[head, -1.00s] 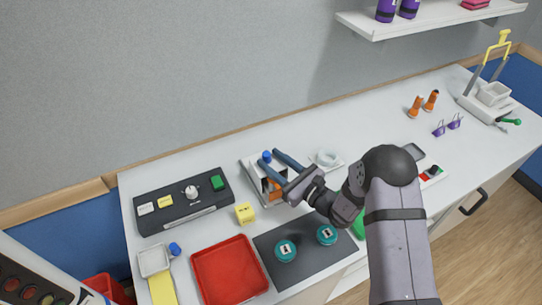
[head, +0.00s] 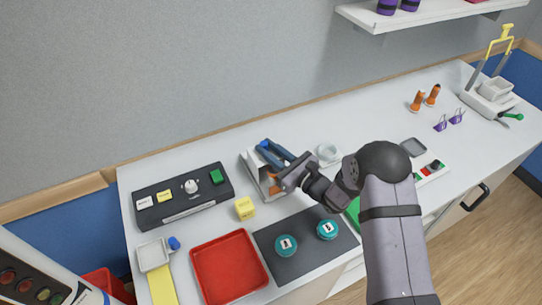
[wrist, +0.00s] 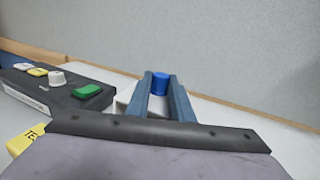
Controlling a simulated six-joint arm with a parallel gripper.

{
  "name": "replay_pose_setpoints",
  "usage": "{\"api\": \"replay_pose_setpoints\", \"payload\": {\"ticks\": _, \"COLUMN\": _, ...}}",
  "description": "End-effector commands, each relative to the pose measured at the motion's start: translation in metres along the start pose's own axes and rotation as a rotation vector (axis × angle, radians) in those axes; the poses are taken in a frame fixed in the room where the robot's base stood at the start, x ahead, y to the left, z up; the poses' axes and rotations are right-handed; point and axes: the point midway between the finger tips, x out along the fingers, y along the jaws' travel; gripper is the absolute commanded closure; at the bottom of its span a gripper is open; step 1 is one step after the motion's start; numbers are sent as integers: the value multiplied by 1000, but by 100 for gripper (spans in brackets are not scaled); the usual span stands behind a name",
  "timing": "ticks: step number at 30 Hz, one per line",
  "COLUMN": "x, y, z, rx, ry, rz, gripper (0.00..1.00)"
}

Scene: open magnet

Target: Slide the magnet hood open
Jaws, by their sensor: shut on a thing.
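The magnet device stands toward the back of the white bench, with a pale body and an orange part (head: 268,184) on its front. Its hood has a blue knob (wrist: 160,84), which shows between my two blue-grey fingers in the wrist view. My gripper (head: 269,147) reaches over the device from the right and is shut on the knob. It also shows in the wrist view (wrist: 161,78). In the head view the fingers mostly hide the knob, and my wrist covers part of the device. I cannot tell how far open the hood is.
A dark control box (head: 183,197) with a green button stands left of the device. A yellow cube (head: 244,208) sits in front. A red tray (head: 229,267) and a dark mat (head: 318,247) with two teal discs are nearer. A white ring (head: 328,152) lies to the right.

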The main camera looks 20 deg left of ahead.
Motion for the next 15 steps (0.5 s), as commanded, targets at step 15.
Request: {"api": "replay_pose_setpoints", "payload": {"ticks": 15, "x": 14, "y": -5, "z": 0, "rx": -3, "ry": 0, "rz": -2, "gripper": 68}}
